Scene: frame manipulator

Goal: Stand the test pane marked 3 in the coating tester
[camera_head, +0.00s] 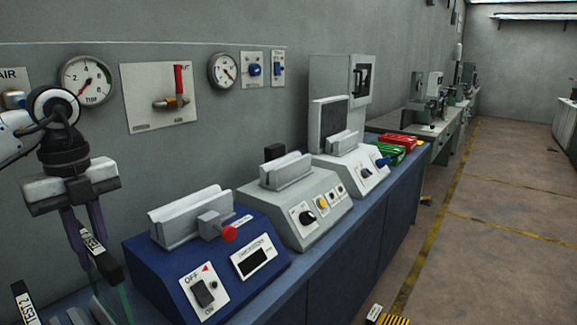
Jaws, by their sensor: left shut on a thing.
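My left gripper (92,250) is shut on a black-topped pane (108,268) at the left. The pane has a white label on its black strip and a thin green edge running down; its number cannot be read. A second tag, marked TEST 2 (24,302), shows at the lower left corner. Three slotted instruments stand in a row: a blue one (188,262) with a red knob, a grey one (268,215) and a pale one with a dark screen (345,170). I cannot read which is the coating tester. My right gripper is not in view.
The instruments stand on a blue bench (335,262). Grey slotted parts (80,316) lie at the lower left. Red (398,140) and green (385,154) boxes sit at the bench's far end. Gauges (87,80) and a valve panel (160,97) hang on the wall.

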